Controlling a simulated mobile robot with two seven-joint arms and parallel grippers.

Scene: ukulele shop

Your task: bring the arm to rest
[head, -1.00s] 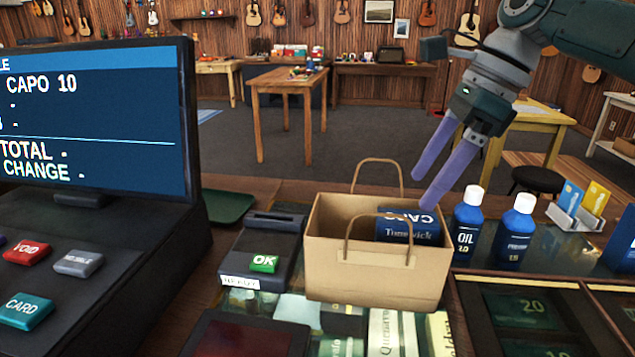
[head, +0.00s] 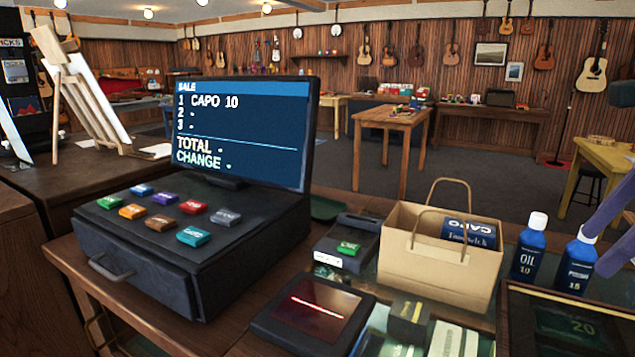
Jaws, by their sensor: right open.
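My right gripper (head: 612,222) is at the right edge of the head view, partly cut off. Its two purple fingers are apart with nothing between them, near the blue bottles. A brown paper bag (head: 430,263) with handles stands upright on the counter to its left. A blue capo box (head: 470,233) sits inside the bag, its top part showing. My left gripper is not in view.
A register (head: 190,250) with a screen (head: 243,132) stands left. An oil bottle (head: 529,250) and another blue bottle (head: 575,266) stand right of the bag. A cash tray (head: 520,310) is at lower right.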

